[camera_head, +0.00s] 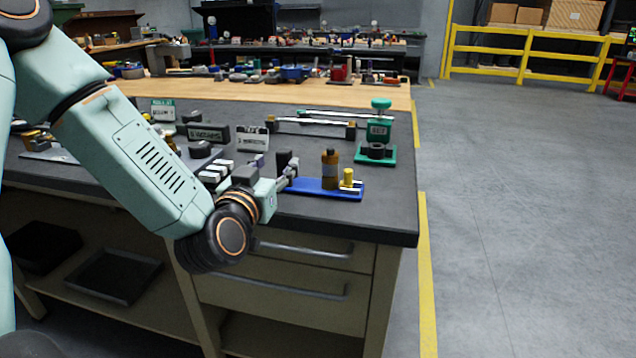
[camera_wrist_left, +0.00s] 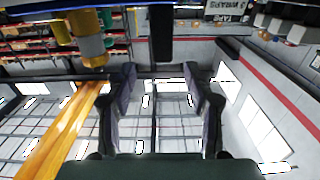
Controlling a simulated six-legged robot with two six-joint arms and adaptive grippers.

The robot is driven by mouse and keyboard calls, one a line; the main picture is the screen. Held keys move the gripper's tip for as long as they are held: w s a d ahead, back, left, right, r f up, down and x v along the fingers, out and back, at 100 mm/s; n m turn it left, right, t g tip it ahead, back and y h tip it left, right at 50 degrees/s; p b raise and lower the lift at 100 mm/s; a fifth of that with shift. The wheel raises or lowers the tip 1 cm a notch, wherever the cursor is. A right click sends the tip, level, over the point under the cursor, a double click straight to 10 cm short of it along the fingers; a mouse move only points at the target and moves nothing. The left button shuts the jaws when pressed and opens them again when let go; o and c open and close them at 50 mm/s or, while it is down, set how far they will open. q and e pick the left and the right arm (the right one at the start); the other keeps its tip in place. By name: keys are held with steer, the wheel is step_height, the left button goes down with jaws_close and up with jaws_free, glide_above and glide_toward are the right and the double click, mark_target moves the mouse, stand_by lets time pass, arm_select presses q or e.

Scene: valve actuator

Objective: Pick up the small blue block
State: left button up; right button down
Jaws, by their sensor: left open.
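I cannot pick out a separate small blue block in either view. The clear blue thing is a flat blue base (camera_head: 311,186) near the bench's front edge, carrying a brown bottle (camera_head: 330,172) and a yellow cylinder (camera_head: 348,178). My left gripper (camera_head: 291,174) is at the left end of this base and hides part of it. In the left wrist view its two dark fingers (camera_wrist_left: 160,74) stand apart with nothing seen between them. The bottle also shows at the upper left there (camera_wrist_left: 90,42). My right gripper is in neither view.
A dark upright block (camera_head: 284,160) stands just behind my left gripper. A green press (camera_head: 377,132) stands at the right of the dark bench top (camera_head: 390,212). Label signs and small parts crowd the left. Drawers (camera_head: 300,285) lie below the front edge.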

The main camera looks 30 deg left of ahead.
mark_target(281, 157)
arm_select(q)
steer(key=x, duration=0.1)
steer(key=b+x, duration=0.1)
steer(key=x, duration=0.1)
steer(key=shift+w+a+f, duration=0.15)
steer(key=shift+a+f, duration=0.1)
steer(key=shift+a, duration=0.1)
steer(key=shift+w+d+r, duration=0.1)
steer(key=shift+w+d, duration=0.05)
steer(key=shift+w, duration=0.25)
jaws_close()
